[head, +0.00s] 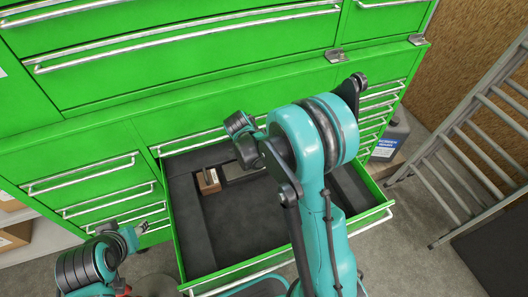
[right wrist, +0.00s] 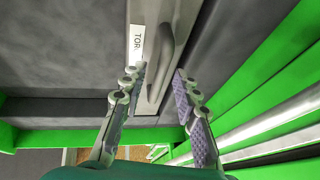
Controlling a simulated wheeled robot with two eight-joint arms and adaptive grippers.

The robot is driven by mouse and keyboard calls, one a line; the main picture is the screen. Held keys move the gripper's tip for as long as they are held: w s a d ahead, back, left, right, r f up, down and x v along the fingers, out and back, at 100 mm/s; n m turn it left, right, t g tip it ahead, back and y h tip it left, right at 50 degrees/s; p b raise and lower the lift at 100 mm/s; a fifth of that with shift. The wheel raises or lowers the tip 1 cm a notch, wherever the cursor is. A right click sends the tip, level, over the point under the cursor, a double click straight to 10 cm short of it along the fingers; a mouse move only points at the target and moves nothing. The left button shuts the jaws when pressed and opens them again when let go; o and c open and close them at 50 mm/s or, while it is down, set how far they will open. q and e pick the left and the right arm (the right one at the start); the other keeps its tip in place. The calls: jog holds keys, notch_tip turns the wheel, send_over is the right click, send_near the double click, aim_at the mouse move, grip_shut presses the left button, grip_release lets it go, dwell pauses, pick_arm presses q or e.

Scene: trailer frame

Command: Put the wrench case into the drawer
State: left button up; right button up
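The wrench case (right wrist: 155,75) is light grey with a white label reading "TOR" (right wrist: 138,42) and a dark grey handle (right wrist: 178,45). It lies between dark grey surfaces. My right gripper (right wrist: 158,88) is open, with its fingers on either side of the case's near end; I cannot tell whether they touch it. In the head view the right gripper and the case are not clearly visible behind my right arm. The green drawer (head: 230,272) is pulled out, with a dark lining. My left gripper (head: 133,232) is small, at the lower left beside the cabinet.
A small brown box (head: 208,181) sits in the drawer's left part. The green cabinet (head: 90,160) has several closed drawers with silver handles. A metal ladder (head: 470,150) leans at the right. A dark container (head: 390,140) stands beside the cabinet. The drawer's middle is bare.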

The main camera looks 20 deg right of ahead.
jog(key=shift+r, duration=0.25)
jog(key=p+v, duration=0.4)
jog(key=v, duration=0.7)
jog(key=s+a+r+n+t+y, duration=0.2)
jog(key=s+r+n, duration=0.2)
jog(key=s+n, duration=0.4)
jog(key=s+a+r+n+t+y, duration=0.2)
jog(key=s+r+n+t, duration=0.1)
jog(key=s+n, duration=0.6)
jog(key=shift+r+n+y, duration=0.3)
jog(key=shift+r+n, duration=0.4)
jog(key=shift+n, duration=0.3)
